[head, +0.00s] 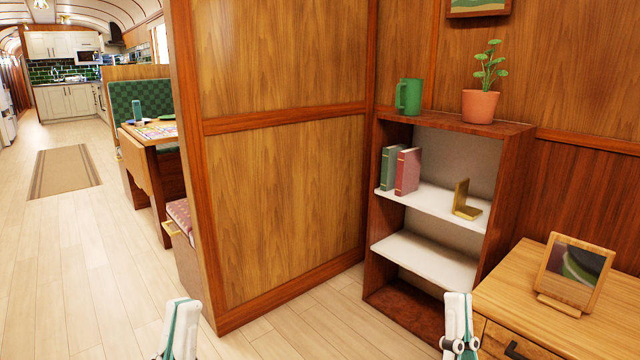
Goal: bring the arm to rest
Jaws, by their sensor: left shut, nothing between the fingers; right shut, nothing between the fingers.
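My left gripper (181,328) shows at the bottom edge, left of the middle, with pale fingers and a green strip. It is shut and empty, in front of the wooden partition's lower end. My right gripper (459,322) shows at the bottom edge, right of the middle. It is shut and empty, in front of the bookcase's foot and beside the wooden cabinet. Both point upward in the picture. The rest of both arms is out of view.
A bookcase (376,235) holds two books, a gold bookend (466,203), a green mug (408,97) and a potted plant (480,105). A cabinet (500,290) with a picture frame (573,275) stands at right. A wooden partition (285,190) divides the room. Open floor (90,260) lies left.

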